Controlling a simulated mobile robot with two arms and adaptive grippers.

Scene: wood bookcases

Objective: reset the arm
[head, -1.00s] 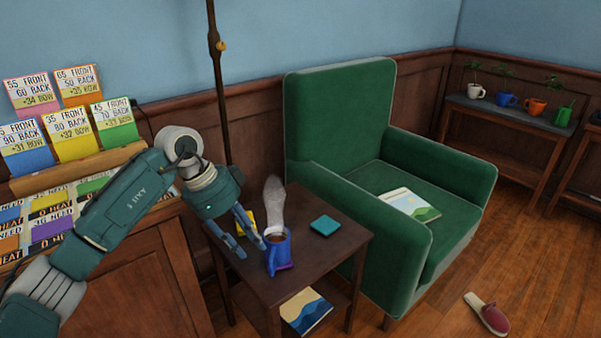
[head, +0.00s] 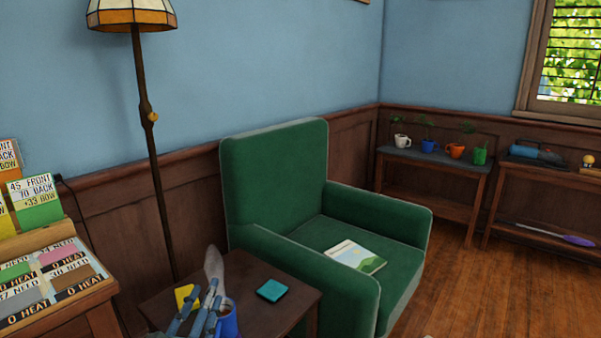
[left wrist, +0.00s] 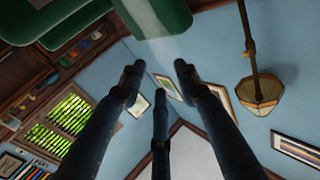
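My left gripper (head: 205,298) is at the bottom of the head view, its fingers pointing up in front of the small side table (head: 262,318). In the left wrist view the gripper (left wrist: 158,72) has three dark fingers spread apart, with nothing held between them. In the head view the fingers overlap the blue mug (head: 229,322); I cannot tell whether they touch it. The rest of the left arm is below the picture. My right gripper is not in view.
The table also holds a teal coaster (head: 272,290), a yellow item (head: 186,297) and a pale upright item (head: 214,263). A floor lamp (head: 150,140) stands behind. A green armchair (head: 275,185) bearing a book (head: 354,256) stands right. A card stand (head: 50,278) is left.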

